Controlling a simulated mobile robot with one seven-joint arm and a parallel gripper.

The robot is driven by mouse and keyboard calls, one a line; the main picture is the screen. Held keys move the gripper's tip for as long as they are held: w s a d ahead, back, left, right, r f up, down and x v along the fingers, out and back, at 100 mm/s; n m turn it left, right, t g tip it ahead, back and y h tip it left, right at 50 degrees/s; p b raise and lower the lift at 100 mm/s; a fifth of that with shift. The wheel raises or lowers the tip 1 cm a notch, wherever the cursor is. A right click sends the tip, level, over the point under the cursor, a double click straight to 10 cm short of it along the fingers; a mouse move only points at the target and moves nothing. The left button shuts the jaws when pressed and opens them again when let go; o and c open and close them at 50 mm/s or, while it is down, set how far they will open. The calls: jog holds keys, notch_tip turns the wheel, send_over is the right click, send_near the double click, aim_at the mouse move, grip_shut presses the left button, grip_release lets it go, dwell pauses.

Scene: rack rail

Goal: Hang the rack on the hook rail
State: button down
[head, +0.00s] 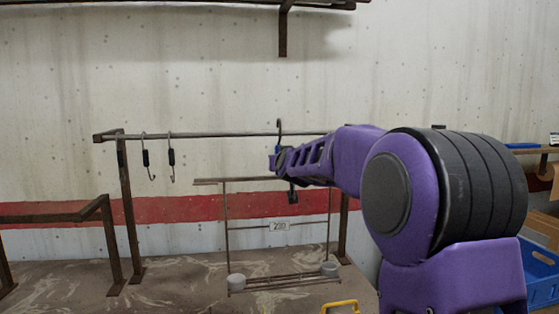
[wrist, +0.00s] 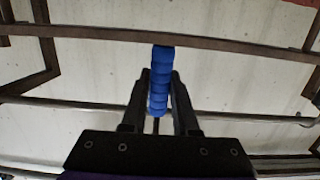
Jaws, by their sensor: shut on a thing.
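The rack (head: 227,221) is a thin rusty wire frame, hanging upright above the worktop with a small number tag (head: 283,226) and grey round pieces (head: 237,282) at its bottom corners. My gripper (head: 279,160) is at its top middle, shut on the blue handle (wrist: 160,82), which shows between both fingers in the wrist view. A dark hook (head: 279,127) rises above the handle; its tip stands higher than the hook rail (head: 225,135). I cannot tell whether the hook is over the rail or in front of it. My arm hides the rail's right part.
Two black-handled hooks (head: 145,157) (head: 171,158) hang on the rail's left part. A dark overhead bar (head: 200,3) with a short post is above. A low metal frame (head: 60,216) stands at left, a blue crate (head: 540,275) at right. A yellow handle (head: 340,305) is in front.

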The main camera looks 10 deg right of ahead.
jog(key=shift+w+r, duration=0.15)
jog(key=shift+r, duration=0.05)
dwell(0.3)
jog(key=shift+w+p, duration=0.85)
jog(key=shift+w, duration=0.3)
jog(key=shift+w, duration=0.9)
jog(key=shift+f, duration=0.1)
